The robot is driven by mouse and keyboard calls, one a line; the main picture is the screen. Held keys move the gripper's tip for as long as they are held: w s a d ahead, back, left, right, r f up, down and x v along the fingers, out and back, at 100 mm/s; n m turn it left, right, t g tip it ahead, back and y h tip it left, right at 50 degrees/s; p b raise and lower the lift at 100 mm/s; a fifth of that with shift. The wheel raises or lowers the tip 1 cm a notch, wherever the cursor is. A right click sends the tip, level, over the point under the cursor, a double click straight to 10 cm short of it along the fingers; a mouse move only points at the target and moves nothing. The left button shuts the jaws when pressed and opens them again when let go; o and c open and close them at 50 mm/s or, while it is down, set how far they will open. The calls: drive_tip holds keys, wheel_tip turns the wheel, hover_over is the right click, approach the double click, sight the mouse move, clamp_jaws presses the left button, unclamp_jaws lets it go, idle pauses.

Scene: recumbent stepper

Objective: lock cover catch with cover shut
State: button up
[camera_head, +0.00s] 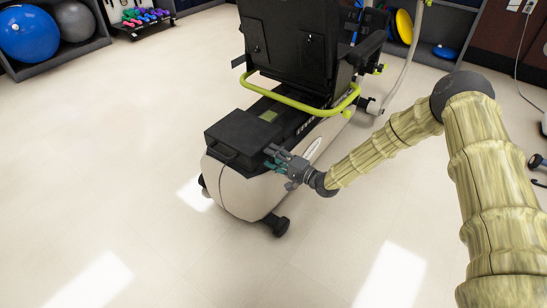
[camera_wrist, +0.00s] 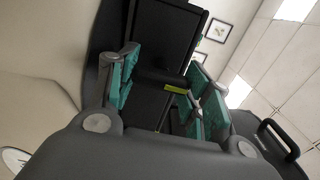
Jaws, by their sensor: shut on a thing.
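The black cover (camera_head: 243,135) is a box-like lid on the rear of the pale stepper, and it lies shut. Its black handle (camera_head: 221,153) is on the rear side and also shows at the right of the wrist view (camera_wrist: 278,140). My gripper (camera_head: 272,158) is at the cover's right edge, coming in from the right. In the wrist view its teal-padded fingers (camera_wrist: 160,95) stand apart on either side of the cover's edge area. A small grey piece, seemingly the cover catch (camera_wrist: 197,102), shows beside the right finger. The catch is mostly hidden in the head view.
The stepper's black seat back (camera_head: 290,45) and yellow-green rail (camera_head: 300,103) stand beyond the cover. A black foot (camera_head: 276,225) sticks out at the rear. Shelves with exercise balls (camera_head: 30,34) are at the far left. The floor at left and front is clear.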

drive_tip(key=shift+d, duration=0.1)
drive_tip(key=o, duration=1)
drive_tip(key=shift+o, duration=0.2)
drive_tip(key=v, duration=1.2)
drive_tip(key=shift+f, duration=0.1)
